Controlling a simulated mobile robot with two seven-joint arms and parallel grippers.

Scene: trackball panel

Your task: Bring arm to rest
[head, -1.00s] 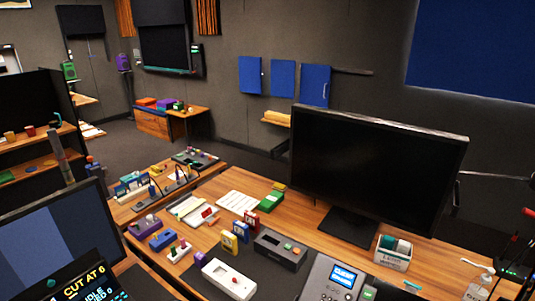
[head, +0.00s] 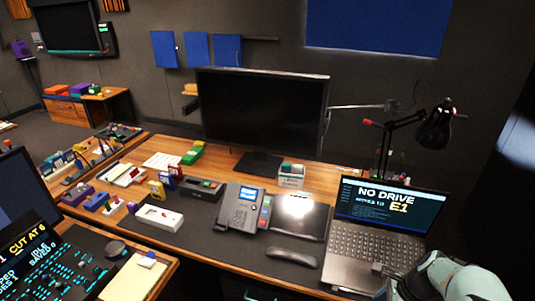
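My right arm (head: 455,278) enters at the bottom right of the head view, with a pale, rounded link over the front corner of the laptop. The dark end of this arm, at my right gripper (head: 385,275), is small and partly cut off by the picture's lower edge; its fingers cannot be made out. My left gripper does not show. A dark control panel (head: 75,268) with teal lit keys lies at the lower left. A dark round knob or ball (head: 115,247) sits at its right side.
An open laptop (head: 390,212) stands at the desk's right, below a black lamp (head: 435,128). A large monitor (head: 262,112), desk phone (head: 241,207), white box (head: 160,217) and black wrist rest (head: 292,257) occupy the middle.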

